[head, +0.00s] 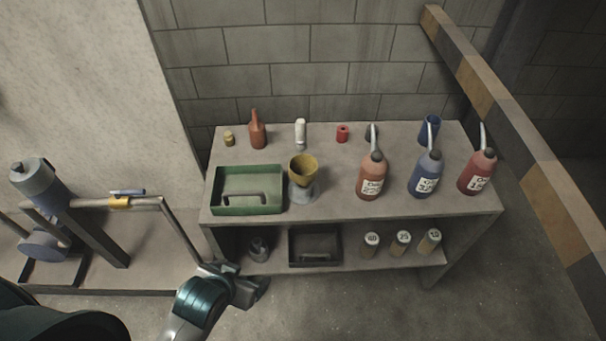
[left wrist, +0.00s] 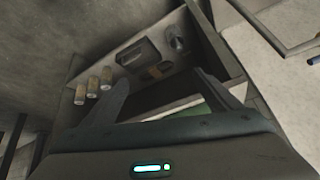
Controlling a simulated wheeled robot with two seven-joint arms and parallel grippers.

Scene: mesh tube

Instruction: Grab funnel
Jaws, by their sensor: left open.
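The funnel (head: 303,165) is a yellowish-brown cone standing upright, wide mouth up, on a grey base (head: 302,191) on the shelf top in the head view. It is just right of the green tray. My left gripper (head: 252,289) is at the front left of the shelf, low in the picture and well apart from the funnel. Its two fingers show spread with nothing held between them in the left wrist view (left wrist: 162,80). I cannot clearly make out the funnel in that view. My right gripper is out of view.
The shelf top (head: 330,204) also bears a green tray (head: 219,200), an orange bottle (head: 371,177), a blue bottle (head: 426,174) and a red bottle (head: 478,173). A black tray (head: 315,262) and several jars are below. A striped beam (head: 500,108) runs at right.

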